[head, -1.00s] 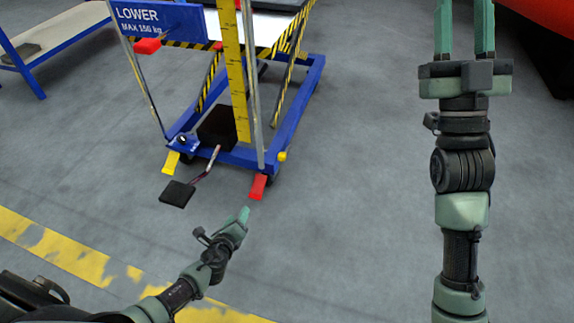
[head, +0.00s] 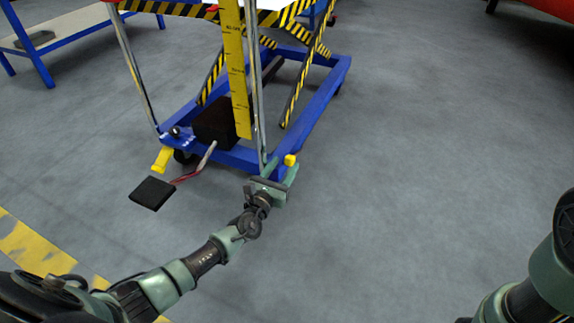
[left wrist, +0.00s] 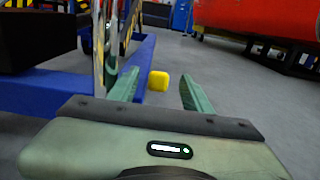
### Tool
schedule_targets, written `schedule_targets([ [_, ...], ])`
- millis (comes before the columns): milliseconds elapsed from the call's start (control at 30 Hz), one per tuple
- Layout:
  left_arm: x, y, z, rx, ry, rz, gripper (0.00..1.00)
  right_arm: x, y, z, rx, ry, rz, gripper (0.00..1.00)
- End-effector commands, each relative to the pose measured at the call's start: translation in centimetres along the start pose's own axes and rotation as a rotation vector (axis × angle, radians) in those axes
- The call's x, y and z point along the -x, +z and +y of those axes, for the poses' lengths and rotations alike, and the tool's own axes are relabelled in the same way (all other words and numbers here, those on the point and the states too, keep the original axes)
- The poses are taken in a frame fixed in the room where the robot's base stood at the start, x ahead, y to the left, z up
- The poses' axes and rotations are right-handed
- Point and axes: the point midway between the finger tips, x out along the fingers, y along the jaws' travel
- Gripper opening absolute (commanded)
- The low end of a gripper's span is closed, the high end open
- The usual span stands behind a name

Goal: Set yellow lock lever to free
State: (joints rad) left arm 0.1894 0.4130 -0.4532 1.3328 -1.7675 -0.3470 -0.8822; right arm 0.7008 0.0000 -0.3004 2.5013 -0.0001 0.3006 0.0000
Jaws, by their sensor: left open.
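A yellow lever (head: 162,159) sticks out low at the front left corner of the blue lift cart (head: 318,108). A yellow knob (head: 290,160) sits at the cart's front right corner; I cannot tell whether it belongs to a lock. My left gripper (head: 282,170) is open at that right corner, well to the right of the yellow lever. In the left wrist view the knob (left wrist: 158,81) shows between the two fingers, apart from them. That view does not show the left yellow lever. My right gripper is out of view.
A black foot pedal (head: 152,193) on a reddish rod juts out in front of the cart. Shiny uprights (head: 137,72) and a yellow ruler post (head: 236,70) rise above the base. The floor right of the cart is clear. A blue-framed bench (head: 75,35) stands at the left.

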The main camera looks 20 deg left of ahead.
Motion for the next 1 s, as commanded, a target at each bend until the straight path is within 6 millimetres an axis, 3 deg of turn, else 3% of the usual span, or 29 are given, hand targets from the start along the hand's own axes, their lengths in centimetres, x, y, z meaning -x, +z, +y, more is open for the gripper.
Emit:
schedule_targets([
  [200,-2.3,-0.1,0.0,0.002,0.001,0.0,0.49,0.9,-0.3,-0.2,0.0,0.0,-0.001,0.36],
  [500,-2.6,0.0,0.0,0.002,0.0,0.001,0.49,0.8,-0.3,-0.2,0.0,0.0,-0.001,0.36],
  [700,-2.5,-0.1,0.0,0.002,0.0,0.001,0.0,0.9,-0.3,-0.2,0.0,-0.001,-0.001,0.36],
  [1000,-2.5,-0.1,0.0,0.002,0.0,0.001,0.0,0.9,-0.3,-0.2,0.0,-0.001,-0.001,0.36],
])
